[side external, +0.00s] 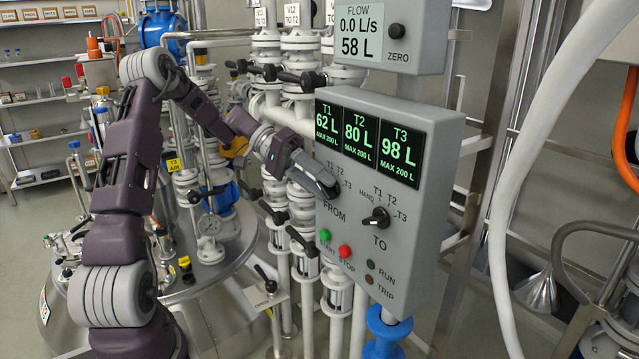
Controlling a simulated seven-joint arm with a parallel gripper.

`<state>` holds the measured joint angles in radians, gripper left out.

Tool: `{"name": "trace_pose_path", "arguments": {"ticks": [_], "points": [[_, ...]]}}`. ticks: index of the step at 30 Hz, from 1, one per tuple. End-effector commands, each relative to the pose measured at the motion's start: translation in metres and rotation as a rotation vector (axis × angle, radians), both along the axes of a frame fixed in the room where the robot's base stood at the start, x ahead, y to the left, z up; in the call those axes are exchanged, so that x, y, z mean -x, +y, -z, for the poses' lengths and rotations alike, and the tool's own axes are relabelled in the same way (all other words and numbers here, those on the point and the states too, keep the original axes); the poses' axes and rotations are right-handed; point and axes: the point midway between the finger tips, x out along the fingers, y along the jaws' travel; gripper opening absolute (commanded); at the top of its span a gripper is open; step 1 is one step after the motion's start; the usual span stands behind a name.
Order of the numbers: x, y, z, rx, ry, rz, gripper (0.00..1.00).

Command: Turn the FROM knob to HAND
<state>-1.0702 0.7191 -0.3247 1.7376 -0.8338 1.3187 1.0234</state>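The grey control panel (434,237) stands right of centre. Its FROM dial is marked by the FROM label (335,212) and part of a T1, T2, T3 scale. My gripper (326,187) is at the FROM dial, its fingers pointing at the panel and covering the place of the knob. The FROM knob and its HAND mark are hidden, so its setting cannot be read. I cannot tell whether the fingers are closed on it. The black TO knob (377,217) shows to the lower right, apart from my gripper, with HAND, T1, T2 and T3 around it.
Below the dials are a green START button (325,235) and a red STOP button (345,252). The tank display (367,137) reads 62 L, 80 L and 98 L. A FLOW box (390,38) sits above. Pipes and valves (300,50) crowd behind my gripper.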

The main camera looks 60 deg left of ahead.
Motion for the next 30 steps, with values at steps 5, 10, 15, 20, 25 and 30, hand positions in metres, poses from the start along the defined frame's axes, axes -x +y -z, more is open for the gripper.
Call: {"name": "trace_pose_path", "arguments": {"ticks": [5, 10, 15, 20, 25, 30], "points": [[0.002, 0.005, -0.002, 0.000, -0.001, 0.000, 0.33], [0.014, 0.033, -0.017, -0.003, -0.001, -0.003, 0.33], [0.025, 0.053, -0.029, -0.001, -0.001, -0.001, 0.33], [0.027, 0.058, -0.032, -0.001, 0.000, 0.000, 0.33], [0.027, 0.057, -0.032, 0.000, 0.000, 0.000, 0.33], [0.027, 0.054, -0.033, -0.006, 0.004, 0.005, 0.33]]}}
